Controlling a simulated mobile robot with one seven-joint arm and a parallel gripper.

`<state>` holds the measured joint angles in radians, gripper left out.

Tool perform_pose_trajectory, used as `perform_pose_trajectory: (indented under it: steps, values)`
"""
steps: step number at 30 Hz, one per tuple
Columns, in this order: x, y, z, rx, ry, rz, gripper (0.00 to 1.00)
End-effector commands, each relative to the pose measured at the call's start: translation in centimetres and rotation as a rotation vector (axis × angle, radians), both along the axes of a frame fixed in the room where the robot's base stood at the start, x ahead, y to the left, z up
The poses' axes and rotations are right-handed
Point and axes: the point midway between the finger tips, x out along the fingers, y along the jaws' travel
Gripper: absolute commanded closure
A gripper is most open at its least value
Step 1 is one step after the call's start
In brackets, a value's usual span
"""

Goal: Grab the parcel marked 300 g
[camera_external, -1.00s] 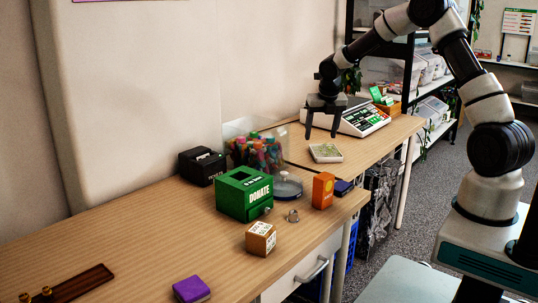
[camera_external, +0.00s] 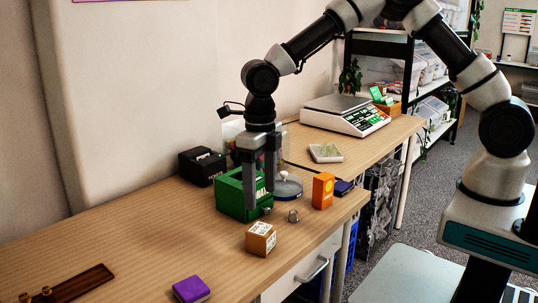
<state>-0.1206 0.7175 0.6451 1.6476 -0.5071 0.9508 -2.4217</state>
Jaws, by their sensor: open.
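A small brown cardboard parcel (camera_external: 261,239) with white labels sits on the near wooden table, close to its front edge. The print on its labels is too small to read, so I cannot confirm a 300 g mark. My gripper (camera_external: 260,198) is open and empty, pointing down. Its fingers hang just above and behind the parcel in the picture, apart from it. They overlap the green donation box (camera_external: 228,196) and hide part of its front; I cannot tell whether they touch it.
An orange box (camera_external: 323,190), a small metal bell-like item (camera_external: 293,216) and a round lidded dish (camera_external: 288,187) stand right of the gripper. A purple box (camera_external: 191,289), wooden tray (camera_external: 80,284) and black printer-like device (camera_external: 201,166) are to the left. A scale (camera_external: 345,115) stands farther back.

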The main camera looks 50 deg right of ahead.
Motion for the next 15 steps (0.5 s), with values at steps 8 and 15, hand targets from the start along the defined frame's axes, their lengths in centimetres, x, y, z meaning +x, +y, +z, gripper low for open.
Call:
perform_pose_trajectory:
  steps: [8, 15]
  values:
    - [0.0, 0.0, -5.1, 0.0, 0.0, -0.001, 0.34]
    - [-0.1, 0.1, -6.3, 0.0, 0.0, -0.001, 0.34]
